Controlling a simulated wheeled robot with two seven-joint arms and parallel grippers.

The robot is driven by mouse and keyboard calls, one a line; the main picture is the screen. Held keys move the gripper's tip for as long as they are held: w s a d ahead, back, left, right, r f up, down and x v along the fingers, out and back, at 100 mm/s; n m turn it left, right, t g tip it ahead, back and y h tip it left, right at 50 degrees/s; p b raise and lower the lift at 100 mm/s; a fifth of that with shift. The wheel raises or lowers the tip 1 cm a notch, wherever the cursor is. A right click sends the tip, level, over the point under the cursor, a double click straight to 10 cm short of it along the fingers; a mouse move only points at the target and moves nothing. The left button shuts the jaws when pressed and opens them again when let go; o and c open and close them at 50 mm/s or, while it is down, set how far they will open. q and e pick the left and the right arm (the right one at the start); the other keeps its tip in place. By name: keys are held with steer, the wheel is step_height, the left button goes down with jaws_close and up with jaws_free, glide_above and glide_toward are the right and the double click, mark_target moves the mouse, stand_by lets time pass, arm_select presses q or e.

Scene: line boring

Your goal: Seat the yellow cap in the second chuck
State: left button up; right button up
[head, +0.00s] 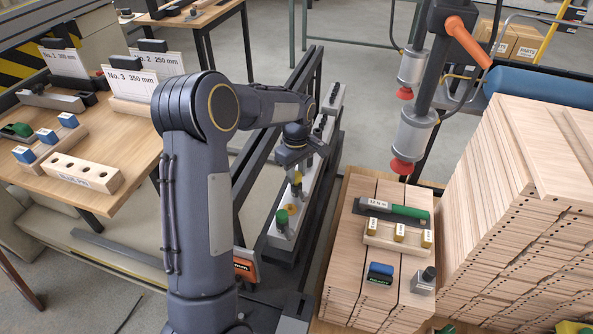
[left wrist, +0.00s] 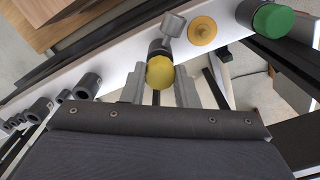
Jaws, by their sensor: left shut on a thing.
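My left gripper (left wrist: 159,88) is shut on the yellow cap (left wrist: 160,73), which sits between its fingertips in the left wrist view. A dark chuck (left wrist: 158,48) shows right behind the cap; I cannot tell whether the cap touches it or is inside it. A grey cylinder (left wrist: 173,25) and a flat yellow disc (left wrist: 202,31) are beside that chuck on the pale rail (left wrist: 120,66). A green cap (left wrist: 272,20) is at the rail's right end. My right gripper is out of view.
More dark chucks (left wrist: 87,86) line the rail to the left. In the head view, a side table (head: 140,155) with number cards and wooden blocks stands left. Stacked drilled boards (head: 530,170) and red suction cups (head: 402,166) are to the right.

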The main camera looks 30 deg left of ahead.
arm_select(q)
steer(key=shift+f+b, duration=0.5)
steer(key=shift+f, duration=0.3)
steer(key=o, duration=1.1)
steer(key=shift+r, duration=0.1)
steer(key=shift+r+p, duration=3.1)
steer(key=shift+r, duration=0.95)
